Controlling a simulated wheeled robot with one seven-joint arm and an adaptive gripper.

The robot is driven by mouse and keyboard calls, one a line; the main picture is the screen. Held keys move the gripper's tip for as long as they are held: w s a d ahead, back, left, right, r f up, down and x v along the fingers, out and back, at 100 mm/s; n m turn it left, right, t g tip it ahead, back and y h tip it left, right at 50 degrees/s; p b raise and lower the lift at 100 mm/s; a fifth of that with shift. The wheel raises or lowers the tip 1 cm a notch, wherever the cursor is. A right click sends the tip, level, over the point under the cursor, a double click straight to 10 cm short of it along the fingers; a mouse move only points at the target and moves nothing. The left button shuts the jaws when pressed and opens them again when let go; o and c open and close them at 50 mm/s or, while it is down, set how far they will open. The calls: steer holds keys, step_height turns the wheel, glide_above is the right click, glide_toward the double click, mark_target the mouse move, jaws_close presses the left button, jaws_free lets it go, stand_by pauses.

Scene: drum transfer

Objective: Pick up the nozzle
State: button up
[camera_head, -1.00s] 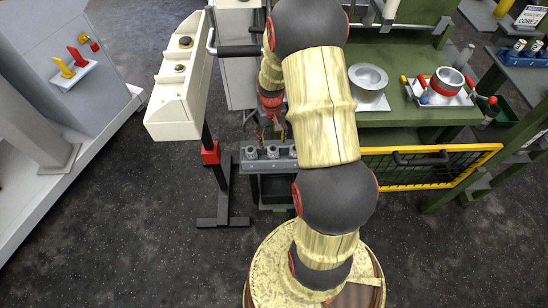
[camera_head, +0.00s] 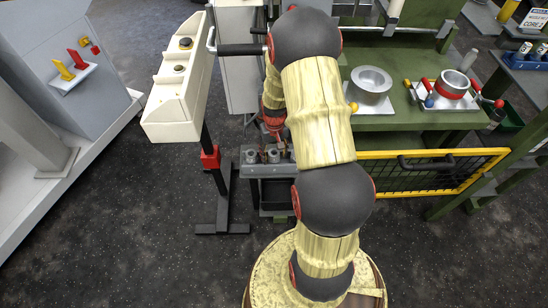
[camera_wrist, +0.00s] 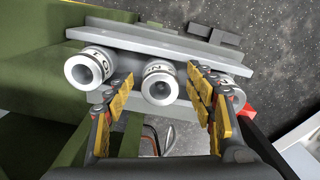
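Several grey cylindrical nozzles stand in a row on a grey rack (camera_head: 262,171). In the wrist view I see a left nozzle (camera_wrist: 88,69), a middle nozzle (camera_wrist: 160,86) and a right nozzle (camera_wrist: 232,95), with dark lettering on pale bands. My gripper (camera_wrist: 158,82) is open, its yellow-padded fingers on either side of the middle nozzle. I cannot tell whether the pads touch it. The right finger partly covers the right nozzle. In the head view my gripper (camera_head: 274,142) is low over the rack, partly hidden by my arm.
A green bench (camera_head: 400,122) with a metal bowl (camera_head: 371,82) and a red-banded pot (camera_head: 449,85) stands to the right. A yellow-framed mesh panel (camera_head: 430,170) is below it. A cream control box (camera_head: 180,85) on a stand is at left. Dark floor is clear in front.

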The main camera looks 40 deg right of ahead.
steer(key=shift+c, duration=1.2)
steer(key=c, duration=1.1)
steer(key=shift+c, duration=0.3)
